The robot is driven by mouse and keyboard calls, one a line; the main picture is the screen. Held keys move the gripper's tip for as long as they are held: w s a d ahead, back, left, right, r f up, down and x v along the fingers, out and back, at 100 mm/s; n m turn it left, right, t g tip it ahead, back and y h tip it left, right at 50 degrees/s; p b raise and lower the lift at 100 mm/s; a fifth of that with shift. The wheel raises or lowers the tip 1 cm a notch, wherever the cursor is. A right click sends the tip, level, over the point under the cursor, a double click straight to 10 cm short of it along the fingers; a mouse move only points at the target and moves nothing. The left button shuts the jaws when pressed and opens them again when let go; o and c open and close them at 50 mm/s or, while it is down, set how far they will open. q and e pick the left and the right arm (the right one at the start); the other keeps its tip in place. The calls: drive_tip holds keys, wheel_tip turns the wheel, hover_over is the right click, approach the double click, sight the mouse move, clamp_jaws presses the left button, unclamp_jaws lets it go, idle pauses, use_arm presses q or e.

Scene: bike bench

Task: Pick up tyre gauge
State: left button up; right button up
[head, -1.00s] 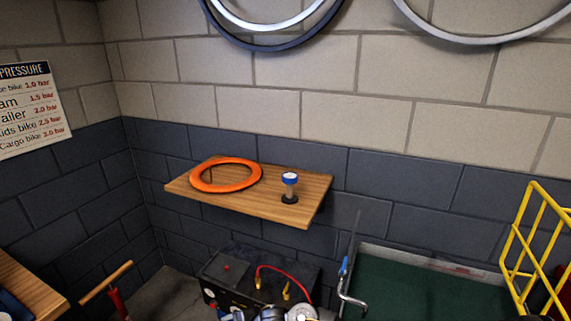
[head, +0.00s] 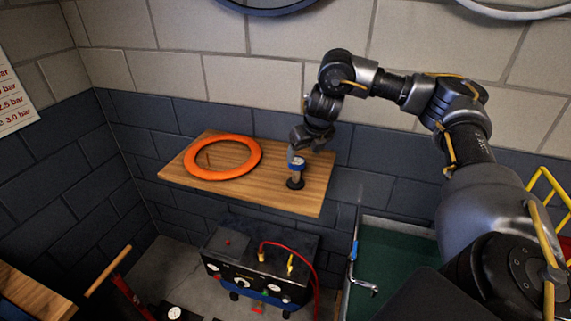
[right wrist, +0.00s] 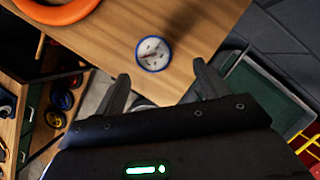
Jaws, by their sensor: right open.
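The tyre gauge (head: 297,169) stands upright on the right part of a wooden wall shelf (head: 258,196). It has a blue-rimmed round dial on top and a dark base. My right gripper (head: 304,148) is just above the gauge, and its near finger partly overlaps the dial in the head view. In the right wrist view the white dial of the gauge (right wrist: 153,54) faces the camera, ahead of the open fingers of my right gripper (right wrist: 160,82). Nothing is between the fingers. My left gripper is not in view.
An orange ring (head: 187,164) lies on the shelf left of the gauge. Below stands a black box (head: 232,259) with dials and a red hose. A green-floored tray (head: 400,245) is at the lower right, near a yellow wire rack (head: 549,190).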

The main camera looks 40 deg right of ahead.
sight(300, 163)
drive_tip(key=shift+w+d, duration=0.1)
drive_tip(key=shift+d, duration=0.15)
drive_tip(key=shift+f, duration=0.15)
drive_tip(key=shift+s+a+f, duration=0.2)
drive_tip(key=shift+f, duration=0.15)
drive_tip(key=x, duration=0.4)
drive_tip(key=shift+w+a+b, duration=0.25)
drive_tip(key=shift+w+b, duration=0.1)
drive_tip(key=shift+w, duration=0.05)
drive_tip(key=shift+w+f, duration=0.1)
drive_tip(key=shift+f, duration=0.05)
drive_tip(key=shift+f+p, duration=0.35)
drive_tip(key=shift+p, duration=0.65)
drive_tip(key=p+x, duration=0.1)
drive_tip(key=x, duration=0.3)
drive_tip(key=shift+w+f, duration=0.1)
drive_tip(key=shift+w, duration=0.05)
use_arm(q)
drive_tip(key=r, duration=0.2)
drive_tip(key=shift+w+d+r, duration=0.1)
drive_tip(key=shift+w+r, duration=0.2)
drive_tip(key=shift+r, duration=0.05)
